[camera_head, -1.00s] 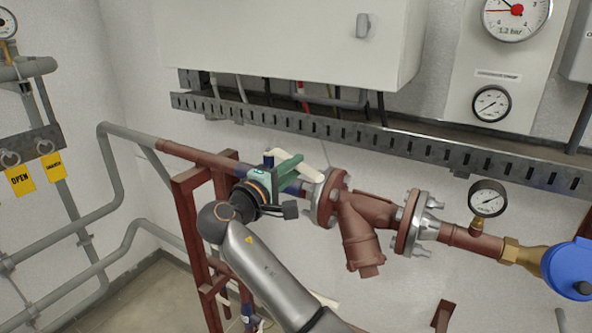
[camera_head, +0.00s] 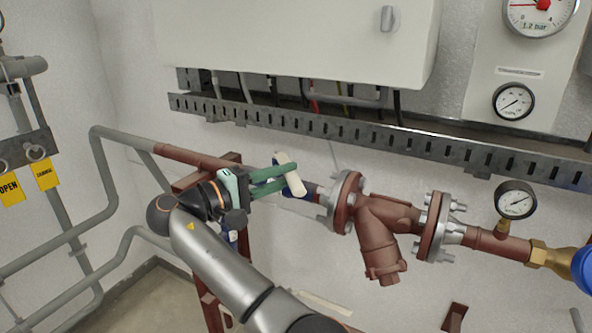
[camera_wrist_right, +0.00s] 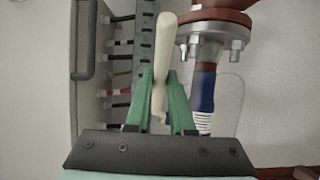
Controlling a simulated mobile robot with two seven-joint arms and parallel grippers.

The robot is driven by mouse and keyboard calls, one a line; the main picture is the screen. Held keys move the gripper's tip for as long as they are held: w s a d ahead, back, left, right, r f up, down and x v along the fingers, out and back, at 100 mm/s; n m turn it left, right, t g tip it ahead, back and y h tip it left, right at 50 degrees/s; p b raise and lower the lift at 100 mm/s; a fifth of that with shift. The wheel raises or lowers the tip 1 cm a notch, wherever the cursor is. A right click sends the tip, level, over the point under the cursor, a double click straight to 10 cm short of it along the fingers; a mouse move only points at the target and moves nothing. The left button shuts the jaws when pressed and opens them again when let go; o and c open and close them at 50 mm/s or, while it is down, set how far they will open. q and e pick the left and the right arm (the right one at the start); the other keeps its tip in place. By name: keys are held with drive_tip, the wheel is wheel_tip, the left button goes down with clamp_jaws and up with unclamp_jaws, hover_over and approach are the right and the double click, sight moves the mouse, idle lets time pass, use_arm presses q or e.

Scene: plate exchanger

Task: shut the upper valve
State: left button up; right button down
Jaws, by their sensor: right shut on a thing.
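The upper valve has a cream lever (camera_head: 292,176) and sits on the red-brown horizontal pipe, with a blue part beside the lever. My right gripper (camera_head: 276,177) has its green fingers around the lever, pointing right in the head view. In the right wrist view the lever (camera_wrist_right: 160,75) stands between the two green fingers (camera_wrist_right: 164,105), and its upper end reaches past the fingertips. The gripper is shut on it. Most of the valve body is hidden. My left gripper is in neither view.
Right of the valve are a bolted flange (camera_head: 345,202) and a strainer (camera_head: 380,245). A slotted cable tray (camera_head: 340,131) and a cabinet (camera_head: 290,40) are above. A red-brown stand (camera_head: 190,182) is behind my wrist. A small gauge (camera_head: 515,199) is at the right.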

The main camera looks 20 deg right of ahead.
drive_tip(key=shift+w+a+f+m+g+b, duration=0.1)
drive_tip(key=shift+w+a+m+g+b, duration=0.1)
drive_tip(key=shift+a+m+g+b, duration=0.35)
drive_tip(key=shift+a+g, duration=0.15)
drive_tip(key=shift+g, duration=0.1)
drive_tip(key=c, duration=0.9)
unclamp_jaws()
drive_tip(key=shift+o, duration=0.6)
drive_tip(key=shift+p, duration=0.35)
